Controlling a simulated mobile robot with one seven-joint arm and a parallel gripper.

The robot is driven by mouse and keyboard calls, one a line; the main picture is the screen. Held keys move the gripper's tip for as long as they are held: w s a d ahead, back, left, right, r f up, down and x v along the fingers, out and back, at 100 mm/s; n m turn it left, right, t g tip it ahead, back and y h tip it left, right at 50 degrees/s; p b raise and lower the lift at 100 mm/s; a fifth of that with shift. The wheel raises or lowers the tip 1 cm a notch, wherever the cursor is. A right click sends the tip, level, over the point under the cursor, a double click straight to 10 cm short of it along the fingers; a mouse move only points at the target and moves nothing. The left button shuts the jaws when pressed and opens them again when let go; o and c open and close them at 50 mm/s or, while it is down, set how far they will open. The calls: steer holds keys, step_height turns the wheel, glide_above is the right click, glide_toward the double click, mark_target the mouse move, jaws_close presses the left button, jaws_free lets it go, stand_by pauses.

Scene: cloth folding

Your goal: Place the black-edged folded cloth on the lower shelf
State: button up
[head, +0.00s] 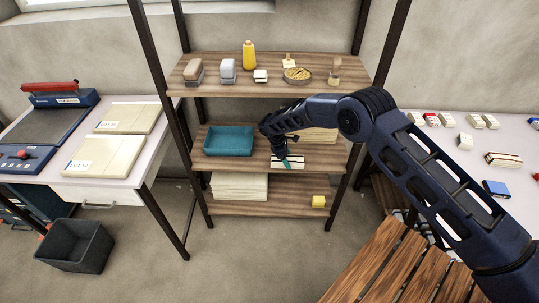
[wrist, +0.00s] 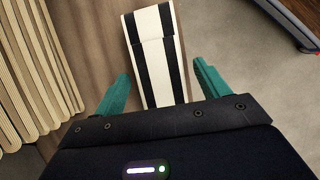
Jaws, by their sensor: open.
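The black-edged folded cloth (head: 297,163), cream-white with dark bands, lies on the middle shelf (head: 240,164) near its front edge. In the wrist view the cloth (wrist: 156,50) runs up between the two teal fingers, with one finger on each side. My gripper (head: 287,157) is open and points down over the cloth in the head view. In the wrist view my gripper (wrist: 161,75) shows gaps beside the cloth; whether a finger touches it I cannot tell. The lower shelf (head: 285,208) holds a stack of cream folded pieces at left and a small yellow block at right.
A teal tray (head: 229,140) stands left of my gripper on the middle shelf. A cream stack (head: 320,135) is behind it at right. The top shelf (head: 215,89) with several items is above my forearm. The lower shelf's middle is clear. A slatted wooden surface (head: 375,262) is in front.

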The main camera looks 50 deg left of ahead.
steer(key=v, duration=0.4)
steer(key=shift+s+a, duration=0.1)
steer(key=shift+s, duration=0.05)
steer(key=s+a, duration=0.6)
steer(key=shift+s+a+f, duration=0.2)
steer(key=shift+s+a, duration=0.05)
steer(key=shift+a, duration=0.05)
steer(key=shift+s+a+r, duration=0.1)
steer(key=shift+s+a, duration=0.7)
steer(key=shift+s, duration=0.05)
